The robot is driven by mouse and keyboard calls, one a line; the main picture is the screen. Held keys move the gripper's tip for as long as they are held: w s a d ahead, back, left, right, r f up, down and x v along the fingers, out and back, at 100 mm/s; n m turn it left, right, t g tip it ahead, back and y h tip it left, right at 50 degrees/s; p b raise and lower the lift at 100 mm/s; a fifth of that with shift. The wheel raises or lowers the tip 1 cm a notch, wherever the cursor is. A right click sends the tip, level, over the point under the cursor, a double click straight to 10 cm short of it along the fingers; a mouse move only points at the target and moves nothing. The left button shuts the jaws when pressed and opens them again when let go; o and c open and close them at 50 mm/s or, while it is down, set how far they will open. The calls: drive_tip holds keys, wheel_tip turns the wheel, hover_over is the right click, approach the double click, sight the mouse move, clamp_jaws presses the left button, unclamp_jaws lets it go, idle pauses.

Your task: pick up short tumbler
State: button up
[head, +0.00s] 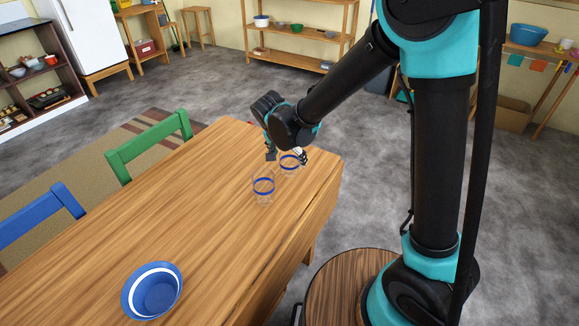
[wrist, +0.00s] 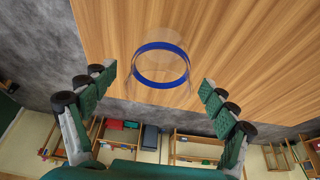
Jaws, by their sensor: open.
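Two clear glasses with blue bands stand on the wooden table in the head view. The farther one, which looks like the short tumbler (head: 289,167), is partly hidden by my gripper (head: 287,157). The nearer glass (head: 263,188) looks taller and stands a little closer to the camera. In the wrist view my open gripper (wrist: 158,77) has its fingers spread to the left and right of one blue-banded clear glass (wrist: 161,82). Both fingers are apart from the glass, and nothing is held.
The wooden table (head: 185,215) is mostly bare. A blue bowl with a white stripe (head: 152,290) stands at its near end. A green chair (head: 150,145) and a blue chair (head: 42,212) line the left side. A wooden shelf (head: 300,38) stands at the back.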

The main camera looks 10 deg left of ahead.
drive_tip(key=shift+x, duration=0.8)
drive_tip(key=c, duration=1.3)
drive_tip(key=shift+r, duration=0.1)
